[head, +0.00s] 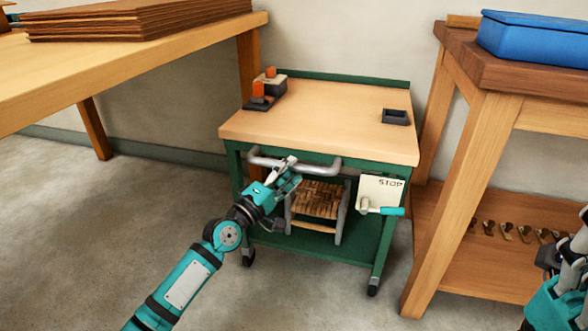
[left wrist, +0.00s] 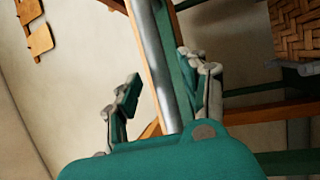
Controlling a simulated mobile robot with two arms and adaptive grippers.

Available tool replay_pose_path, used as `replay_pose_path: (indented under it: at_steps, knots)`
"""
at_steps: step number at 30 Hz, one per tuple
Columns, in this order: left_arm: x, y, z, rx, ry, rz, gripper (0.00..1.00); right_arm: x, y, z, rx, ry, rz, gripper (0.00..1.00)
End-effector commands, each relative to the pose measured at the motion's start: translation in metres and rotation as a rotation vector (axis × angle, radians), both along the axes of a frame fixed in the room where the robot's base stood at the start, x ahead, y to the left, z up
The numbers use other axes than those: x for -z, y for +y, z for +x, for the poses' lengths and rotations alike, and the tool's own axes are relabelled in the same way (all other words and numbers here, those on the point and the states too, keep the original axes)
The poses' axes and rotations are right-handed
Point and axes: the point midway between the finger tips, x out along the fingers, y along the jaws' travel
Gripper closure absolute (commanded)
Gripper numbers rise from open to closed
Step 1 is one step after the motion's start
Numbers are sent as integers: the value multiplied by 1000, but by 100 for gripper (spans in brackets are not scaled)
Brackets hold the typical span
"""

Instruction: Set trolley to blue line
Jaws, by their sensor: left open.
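The trolley (head: 320,125) has a pale wooden top and a green frame on castors. It stands between two benches. A grey push handle (head: 325,166) runs along its front edge. My left gripper (head: 285,174) is open at the left part of this handle. In the left wrist view, the grey handle bar (left wrist: 152,60) runs between the spread fingers of my left gripper (left wrist: 162,92), with visible room on the left side. A STOP plate (head: 381,189) with a teal-gripped lever (head: 390,211) is on the trolley's front right. No blue line shows in either view.
A woven seat stool (head: 316,200) sits on the trolley's lower shelf. Black and orange items (head: 262,90) and a small dark tray (head: 395,117) are on top. The left bench (head: 150,50) and right bench (head: 490,100) flank it. Floor (head: 80,220) at left is clear.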

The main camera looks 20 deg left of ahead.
Motion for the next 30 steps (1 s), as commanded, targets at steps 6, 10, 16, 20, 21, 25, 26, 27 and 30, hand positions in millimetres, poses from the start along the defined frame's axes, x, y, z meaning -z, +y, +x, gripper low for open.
replay_pose_path:
  at_steps: [6,10,16,20,21,25,26,27,30]
  knots:
    - [-3,-6,19,0,0,1,56,-3,1,-1,1,-12,-5,57]
    - [-3,-7,21,0,2,2,56,-5,1,-2,2,-21,-2,57]
    - [-3,-7,21,0,1,1,57,-6,0,-2,0,-21,5,57]
    - [-3,-7,21,0,1,1,74,-6,0,-2,0,-21,7,57]
    - [-3,-7,21,0,1,1,80,-5,0,-2,0,-20,7,57]
    - [-3,-7,21,0,1,1,97,-5,0,-2,0,-19,8,57]
    - [-3,-7,21,0,1,1,100,-5,0,-2,0,-19,8,57]
    - [-3,-7,21,0,1,1,100,-5,0,-2,0,-19,8,57]
    - [-3,-7,21,0,1,1,100,-5,0,-2,0,-19,7,57]
